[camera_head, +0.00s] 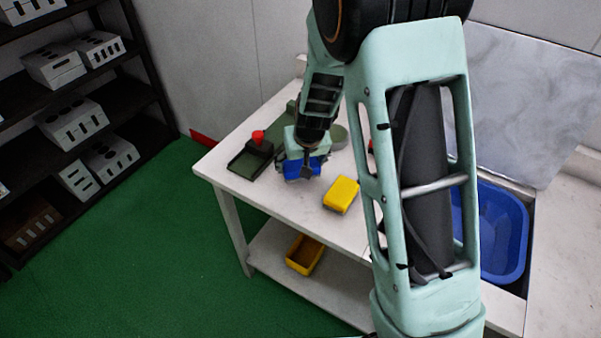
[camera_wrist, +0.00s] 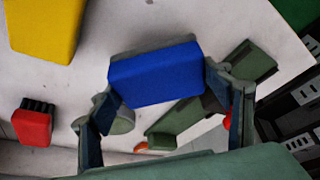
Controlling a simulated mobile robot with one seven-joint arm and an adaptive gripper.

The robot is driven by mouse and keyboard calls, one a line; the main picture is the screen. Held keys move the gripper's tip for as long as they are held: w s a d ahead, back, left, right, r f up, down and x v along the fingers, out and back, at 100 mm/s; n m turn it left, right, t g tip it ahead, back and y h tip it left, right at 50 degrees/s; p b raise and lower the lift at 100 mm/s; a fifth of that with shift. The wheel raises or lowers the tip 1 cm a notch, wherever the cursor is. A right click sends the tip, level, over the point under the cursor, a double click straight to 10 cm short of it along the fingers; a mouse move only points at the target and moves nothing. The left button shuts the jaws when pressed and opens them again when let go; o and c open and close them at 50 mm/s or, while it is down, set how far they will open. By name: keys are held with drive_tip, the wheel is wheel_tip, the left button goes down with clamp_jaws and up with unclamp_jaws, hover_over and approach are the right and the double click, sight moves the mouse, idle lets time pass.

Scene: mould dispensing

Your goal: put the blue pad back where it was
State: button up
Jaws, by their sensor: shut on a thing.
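The blue pad (camera_head: 293,170) is a small block held over the white table (camera_head: 230,160), near its far end. My gripper (camera_head: 306,166) points down at it. In the wrist view the blue pad (camera_wrist: 155,74) fills the space between the two fingers of my gripper (camera_wrist: 163,85), which is shut on it. The head view does not clearly show whether the pad's underside touches the table. The gripper hides part of the pad there.
A dark green tray (camera_head: 246,163) with a red knob (camera_head: 258,136) stands just left of the gripper. A yellow block (camera_head: 341,194) lies to its right. A yellow bin (camera_head: 305,255) sits on the lower shelf. A blue basin (camera_head: 503,232) is at right; shelving stands left.

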drive_tip(key=shift+w+f+b, duration=0.1)
drive_tip(key=shift+f+b, duration=0.9)
drive_tip(key=shift+f, duration=0.65)
drive_tip(key=shift+f, duration=0.15)
drive_tip(key=o, duration=1.3)
drive_tip(key=shift+r, duration=0.4)
drive_tip(key=p+v, duration=0.1)
drive_tip(key=v, duration=1)
drive_tip(key=shift+s+r+p, duration=0.25)
drive_tip(key=shift+p, duration=0.1)
drive_tip(key=shift+w, duration=0.1)
